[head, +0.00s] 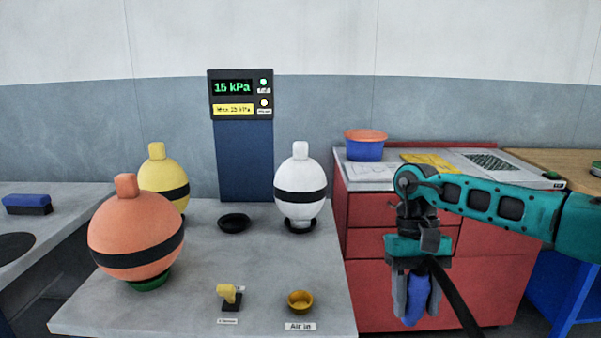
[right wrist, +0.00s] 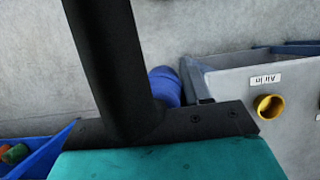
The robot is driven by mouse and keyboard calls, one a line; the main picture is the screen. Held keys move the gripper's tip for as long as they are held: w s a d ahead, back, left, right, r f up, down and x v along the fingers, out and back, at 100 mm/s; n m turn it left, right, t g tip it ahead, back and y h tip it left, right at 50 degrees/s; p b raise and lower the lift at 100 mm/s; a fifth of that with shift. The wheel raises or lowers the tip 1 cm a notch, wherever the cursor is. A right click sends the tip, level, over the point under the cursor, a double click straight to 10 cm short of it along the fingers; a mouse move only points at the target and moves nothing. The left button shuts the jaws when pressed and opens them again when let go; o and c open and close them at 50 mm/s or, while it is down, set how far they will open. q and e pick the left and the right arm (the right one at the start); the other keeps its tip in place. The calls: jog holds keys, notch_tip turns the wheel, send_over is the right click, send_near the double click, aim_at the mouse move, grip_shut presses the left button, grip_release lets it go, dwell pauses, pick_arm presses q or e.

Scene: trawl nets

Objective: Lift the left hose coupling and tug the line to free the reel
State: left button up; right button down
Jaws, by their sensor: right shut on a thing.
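My right gripper (head: 417,305) is shut on a blue hose coupling (head: 419,290), in front of the red cabinet and right of the grey bench. A black hose (head: 457,300) runs from the gripper down to the lower right. In the right wrist view the hose (right wrist: 108,65) crosses close to the camera, and part of the blue coupling (right wrist: 167,86) shows beside it. I see only one coupling and no reel. My left gripper is not in view.
The grey bench (head: 200,310) holds orange (head: 135,222), yellow (head: 160,176) and white (head: 300,180) floats, a yellow-handled valve (head: 229,294) and a brass "Air in" port (head: 301,301). A display (head: 240,95) reads 15 kPa. The red cabinet (head: 375,290) stands behind the gripper.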

aim_at(408, 294)
jog(key=shift+w+a+f+b, duration=0.1)
jog(key=shift+w+f+b, duration=0.5)
jog(key=shift+w, duration=0.25)
jog(key=shift+w+f+b, duration=0.2)
jog(key=shift+w+b, duration=0.3)
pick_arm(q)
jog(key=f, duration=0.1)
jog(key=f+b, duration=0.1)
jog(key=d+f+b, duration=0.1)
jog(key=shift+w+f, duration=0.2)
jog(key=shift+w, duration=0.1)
pick_arm(e)
jog(key=w, duration=0.1)
jog(key=w+f, duration=0.1)
jog(key=w, duration=0.1)
jog(key=shift+f, duration=0.2)
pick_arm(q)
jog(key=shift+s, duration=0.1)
pick_arm(e)
jog(key=shift+a, duration=0.1)
